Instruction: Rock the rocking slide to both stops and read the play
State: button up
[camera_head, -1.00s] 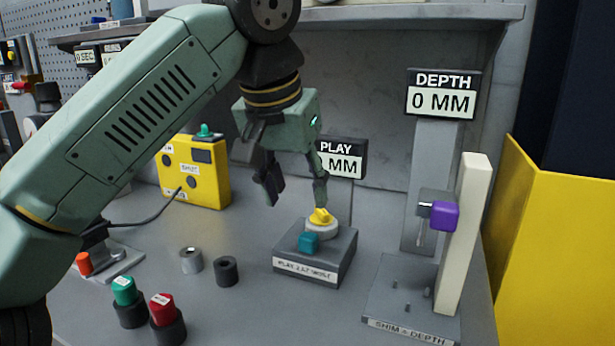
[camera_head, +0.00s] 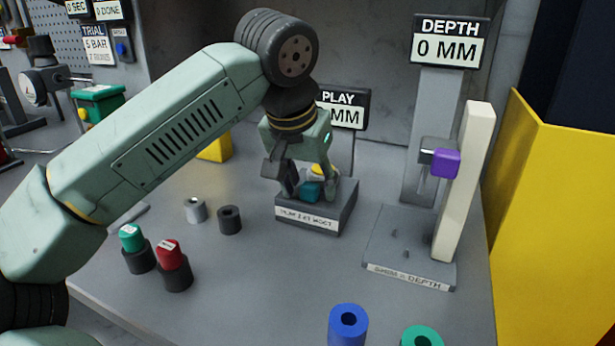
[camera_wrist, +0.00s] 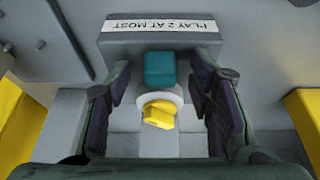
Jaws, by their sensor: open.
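The play fixture is a dark grey block (camera_head: 345,208) with a white front label; the wrist view shows its label (camera_wrist: 158,26) upside down, reading "PLAY 2 AT MOST". A teal block (camera_head: 309,190) sits on it, seen from above in the wrist view (camera_wrist: 159,70). Behind it is a yellow piece (camera_wrist: 158,113) on a pale round base. I cannot tell which part is the rocking slide. My gripper (camera_head: 308,192) is open, pointing down, with one finger on each side of these pieces and visible gaps in the wrist view (camera_wrist: 165,105). The PLAY display (camera_head: 342,108) is partly hidden by my gripper; "MM" shows.
The depth stand (camera_head: 410,272), with a cream upright and purple block, is to the right under a "0 MM" display. Small grey and black cylinders, green and red-topped pieces (camera_head: 172,265) stand left. Blue (camera_head: 348,325) and green rings lie in front.

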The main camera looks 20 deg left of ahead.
jog(key=c, duration=1.1)
